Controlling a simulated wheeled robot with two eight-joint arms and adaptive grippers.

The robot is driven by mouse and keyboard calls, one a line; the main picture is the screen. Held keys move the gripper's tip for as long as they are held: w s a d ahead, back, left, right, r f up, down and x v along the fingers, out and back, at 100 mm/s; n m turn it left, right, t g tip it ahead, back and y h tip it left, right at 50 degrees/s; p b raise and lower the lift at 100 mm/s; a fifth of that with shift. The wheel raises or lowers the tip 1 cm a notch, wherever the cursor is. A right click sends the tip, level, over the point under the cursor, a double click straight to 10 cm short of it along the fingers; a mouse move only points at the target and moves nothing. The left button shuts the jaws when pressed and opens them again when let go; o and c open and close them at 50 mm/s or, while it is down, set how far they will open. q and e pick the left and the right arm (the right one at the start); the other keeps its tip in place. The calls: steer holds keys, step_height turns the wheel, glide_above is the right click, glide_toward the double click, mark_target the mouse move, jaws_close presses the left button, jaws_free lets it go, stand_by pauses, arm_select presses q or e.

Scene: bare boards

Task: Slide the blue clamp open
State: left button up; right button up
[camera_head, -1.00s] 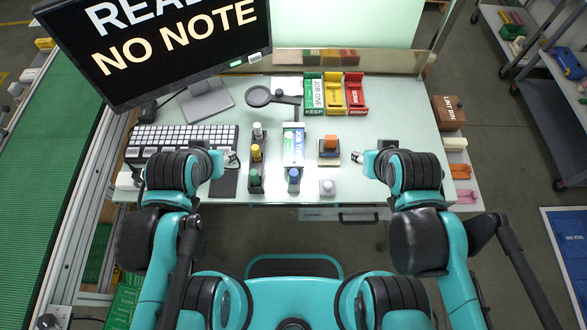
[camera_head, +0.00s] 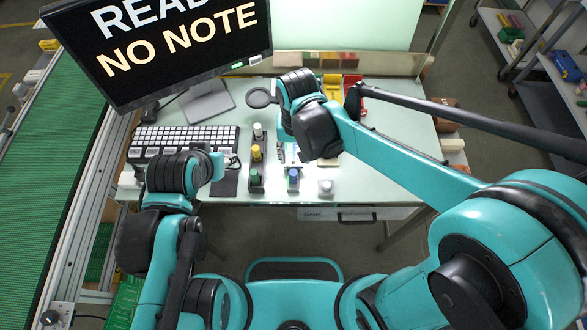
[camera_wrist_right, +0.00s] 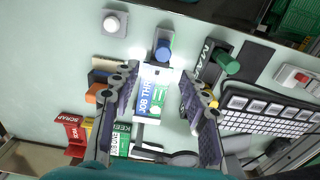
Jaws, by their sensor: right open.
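The blue clamp (camera_head: 293,177), a blue knob on a dark grey block, stands near the table's front edge. In the right wrist view the blue clamp (camera_wrist_right: 163,51) sits at one end of a white and blue holder (camera_wrist_right: 150,98) marked with "JOB". My right gripper (camera_head: 282,153) is over the holder, mostly hidden by its own arm. In the wrist view the open right gripper (camera_wrist_right: 158,80) has its fingers on both sides of the holder, and the blue knob lies beyond the fingertips. My left gripper (camera_head: 231,161) is by the keyboard; its opening is too small to judge.
Green (camera_head: 256,178) and yellow (camera_head: 257,152) knobs stand left of the clamp. A white round button (camera_head: 326,187) is at its right. The keyboard (camera_head: 182,140) and monitor (camera_head: 160,45) are at left. Coloured trays (camera_wrist_right: 72,132) and a magnifier (camera_head: 259,97) lie behind.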

mark_target(293, 173)
steer(key=shift+a+f, duration=0.3)
step_height(293, 173, down, 8)
steer(key=b, duration=0.3)
steer(key=shift+r, duration=0.2)
steer(key=shift+s, duration=0.1)
jaws_close()
